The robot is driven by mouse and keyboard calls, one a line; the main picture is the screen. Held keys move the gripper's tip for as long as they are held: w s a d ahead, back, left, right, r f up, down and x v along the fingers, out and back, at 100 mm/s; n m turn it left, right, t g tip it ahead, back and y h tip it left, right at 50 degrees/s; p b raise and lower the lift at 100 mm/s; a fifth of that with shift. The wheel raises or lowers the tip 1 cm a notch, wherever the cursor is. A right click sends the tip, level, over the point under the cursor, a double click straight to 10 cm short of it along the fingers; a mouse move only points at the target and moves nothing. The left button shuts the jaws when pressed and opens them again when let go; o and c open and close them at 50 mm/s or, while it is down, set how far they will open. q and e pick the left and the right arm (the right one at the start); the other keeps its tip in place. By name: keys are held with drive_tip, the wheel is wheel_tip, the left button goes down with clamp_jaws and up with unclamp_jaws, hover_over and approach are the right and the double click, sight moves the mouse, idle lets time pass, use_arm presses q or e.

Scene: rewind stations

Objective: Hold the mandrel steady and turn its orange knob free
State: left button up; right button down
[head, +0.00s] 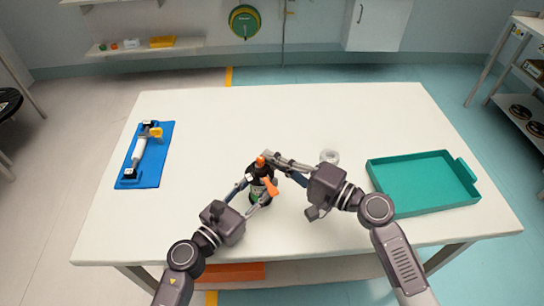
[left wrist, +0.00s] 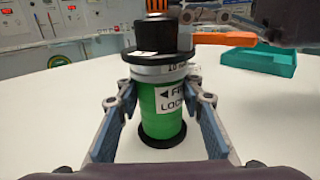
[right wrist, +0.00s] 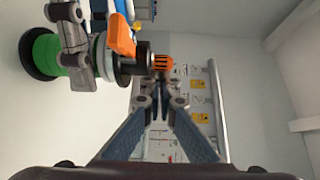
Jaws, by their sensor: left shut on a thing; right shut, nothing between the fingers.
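The mandrel stands upright on the white table, its green body (left wrist: 160,110) between two black flanges. A label with an arrow shows on it, partly hidden by a finger. An orange lever (head: 270,187) juts sideways from its black upper part. The orange knob (head: 260,161) tops it; the right wrist view shows it ribbed (right wrist: 162,63). My left gripper (left wrist: 158,95) is shut around the green body, a pad on each side. My right gripper (head: 268,155) is shut and empty, its tips (right wrist: 164,98) close beside the knob. I cannot tell whether they touch it.
A white ring-shaped roll (head: 329,156) lies just right of my right gripper. A teal tray (head: 414,154) stands at the table's right. A blue mat (head: 135,168) with a white roller device lies at the left. The table's back middle is clear.

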sight(260, 164)
drive_tip(key=shift+s+a+m+t+h, duration=0.3)
drive_tip(key=shift+s+m+t+h, duration=0.35)
drive_tip(key=shift+t, duration=0.25)
drive_tip(key=shift+s+a+r+m+t+h, duration=0.1)
drive_tip(key=shift+s+m+t+h, duration=0.05)
drive_tip(key=shift+m+t+h, duration=0.45)
drive_tip(key=shift+s+a+r+m+t+h, duration=0.1)
drive_tip(key=shift+m+t+h, duration=0.35)
drive_tip(key=shift+h, duration=0.2)
use_arm(q)
drive_tip(key=shift+s+d, duration=0.1)
use_arm(e)
drive_tip(key=shift+s+a+f, duration=0.1)
drive_tip(key=shift+s+a, duration=0.25)
drive_tip(key=shift+s, duration=0.2)
use_arm(q)
drive_tip(key=shift+f, duration=0.1)
